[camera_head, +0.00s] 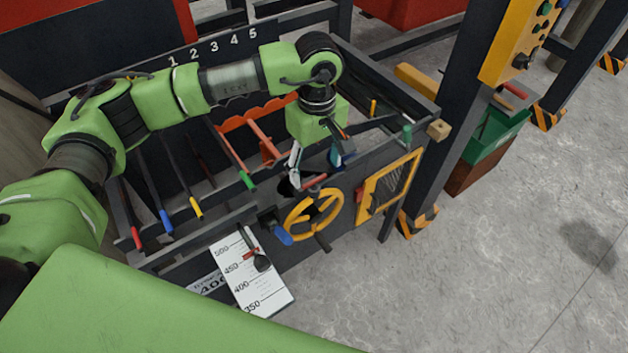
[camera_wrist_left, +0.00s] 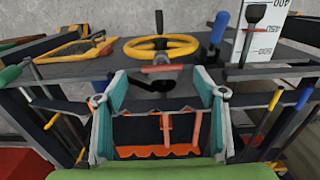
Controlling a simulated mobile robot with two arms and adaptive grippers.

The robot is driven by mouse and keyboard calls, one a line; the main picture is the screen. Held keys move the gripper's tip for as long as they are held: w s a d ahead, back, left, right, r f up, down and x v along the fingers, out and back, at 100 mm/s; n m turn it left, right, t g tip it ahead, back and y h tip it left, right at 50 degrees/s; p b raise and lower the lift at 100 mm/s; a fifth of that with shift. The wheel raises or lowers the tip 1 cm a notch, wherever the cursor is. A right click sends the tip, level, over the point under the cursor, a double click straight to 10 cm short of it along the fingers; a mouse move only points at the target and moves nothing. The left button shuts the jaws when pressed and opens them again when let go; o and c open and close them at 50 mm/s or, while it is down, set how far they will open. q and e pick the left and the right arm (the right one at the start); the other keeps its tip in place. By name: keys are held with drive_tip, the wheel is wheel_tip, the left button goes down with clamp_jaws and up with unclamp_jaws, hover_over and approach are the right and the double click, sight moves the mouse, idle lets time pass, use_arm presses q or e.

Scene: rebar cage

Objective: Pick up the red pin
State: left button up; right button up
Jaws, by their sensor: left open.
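A short red pin (camera_head: 315,181) lies crosswise at the front panel of the machine, just behind the yellow handwheel (camera_head: 331,204). In the left wrist view the red pin (camera_wrist_left: 162,69) shows near the middle, below the yellow handwheel (camera_wrist_left: 190,47), with a dark opening beside it. My left gripper (camera_head: 318,168) points down over the panel, close to the pin. In the left wrist view its teal-padded fingers (camera_wrist_left: 161,88) are spread, with nothing between them; the pin appears beyond the tips. I cannot tell the exact gap. My right gripper is not in view.
Levers with coloured tips, such as the green one (camera_head: 247,180), stand left of the gripper. A blue handle (camera_head: 282,237) and a white scale plate (camera_head: 262,290) are in front. A yellow-framed mesh panel (camera_head: 388,188) is to the right. An orange toothed bar (camera_wrist_left: 158,151) lies behind.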

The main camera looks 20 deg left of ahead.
sight(314, 180)
use_arm(q)
drive_tip(key=shift+f+p, duration=0.45)
drive_tip(key=shift+p, duration=0.1)
drive_tip(key=f+p, duration=0.2)
drive_tip(key=f, duration=0.2)
drive_tip(key=shift+a, duration=0.2)
drive_tip(key=shift+f, duration=0.25)
drive_tip(key=c, duration=1.3)
